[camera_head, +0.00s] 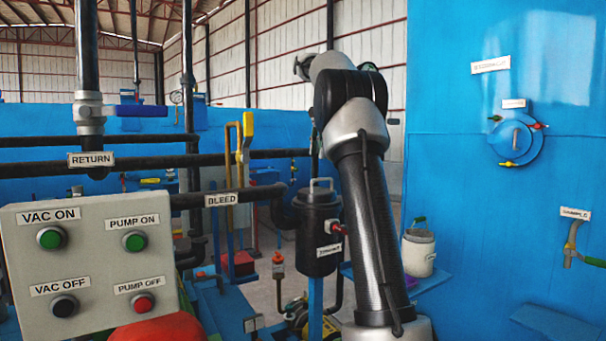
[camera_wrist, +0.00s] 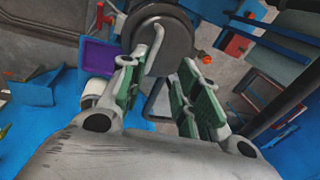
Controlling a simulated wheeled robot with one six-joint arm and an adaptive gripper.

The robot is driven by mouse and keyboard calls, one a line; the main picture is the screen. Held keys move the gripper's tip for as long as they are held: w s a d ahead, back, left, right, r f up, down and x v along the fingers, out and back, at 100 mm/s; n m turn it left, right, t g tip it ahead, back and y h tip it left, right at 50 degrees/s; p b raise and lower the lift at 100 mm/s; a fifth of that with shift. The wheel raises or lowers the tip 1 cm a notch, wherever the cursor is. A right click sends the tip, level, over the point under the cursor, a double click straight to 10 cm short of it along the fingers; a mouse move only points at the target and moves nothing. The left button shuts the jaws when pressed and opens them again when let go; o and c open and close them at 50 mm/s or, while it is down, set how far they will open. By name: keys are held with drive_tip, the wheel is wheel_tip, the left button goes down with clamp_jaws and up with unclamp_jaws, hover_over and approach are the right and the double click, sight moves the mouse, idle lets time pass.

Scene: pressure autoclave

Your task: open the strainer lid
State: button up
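The strainer is a black canister (camera_head: 317,240) in the middle of the head view, with a label on its front. Its dark round lid (camera_head: 319,196) carries a light grey bar handle (camera_head: 321,183) and looks closed. In the wrist view the lid (camera_wrist: 178,42) is at the top centre, with the bent handle (camera_wrist: 156,45) across it. My gripper (camera_wrist: 158,70) is open, its two green-padded fingers spread apart. The handle lies near the left fingertip, toward the gap; I cannot tell whether they touch. In the head view my gripper cannot be made out.
A control box (camera_head: 90,262) with labelled buttons stands at the left. The bleed pipe (camera_head: 240,196) runs to the strainer. A white bucket (camera_head: 418,252) is to its right. A large blue vessel (camera_head: 500,170) fills the right side.

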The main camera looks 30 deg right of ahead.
sight(320, 179)
drive_tip(key=shift+m, duration=0.7)
drive_tip(key=x, duration=0.5)
drive_tip(key=s+x, duration=0.1)
drive_tip(key=x, duration=0.2)
drive_tip(key=shift+a+f, duration=0.1)
clamp_jaws()
